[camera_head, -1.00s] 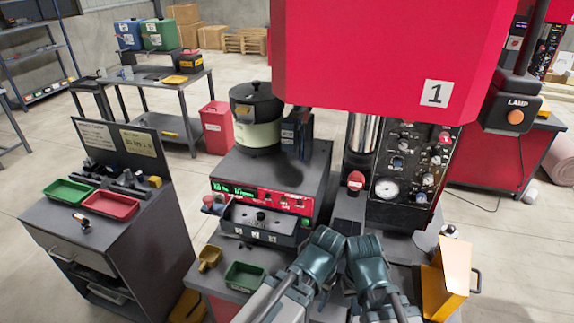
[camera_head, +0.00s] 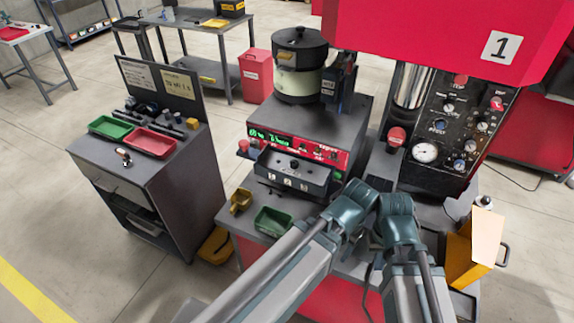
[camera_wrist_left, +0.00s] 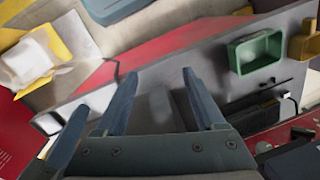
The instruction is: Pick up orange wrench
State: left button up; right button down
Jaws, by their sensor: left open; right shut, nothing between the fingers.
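I cannot make out an orange wrench for certain. A small tool with an orange-brown part (camera_head: 125,157) lies at the front of the left cabinet's top, too small to identify. My left gripper (camera_wrist_left: 160,73) is open and empty in the left wrist view, with its fingers apart above the work area. In the head view its fingers are hidden by my arm. My right gripper (camera_head: 377,240) is shut and empty, low in front of the machine, mostly covered by my arm links. Both grippers are well to the right of the cabinet.
The grey cabinet (camera_head: 155,190) holds a green tray (camera_head: 110,128), a red tray (camera_head: 150,143) and several dark tools. The bowl feeder (camera_head: 300,70) stands behind my arms. A green bin (camera_head: 272,222) and yellow scoop (camera_head: 240,200) sit at its front. Floor is clear at lower left.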

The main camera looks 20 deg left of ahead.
aim_at(127, 163)
jog(key=u, duration=2.05)
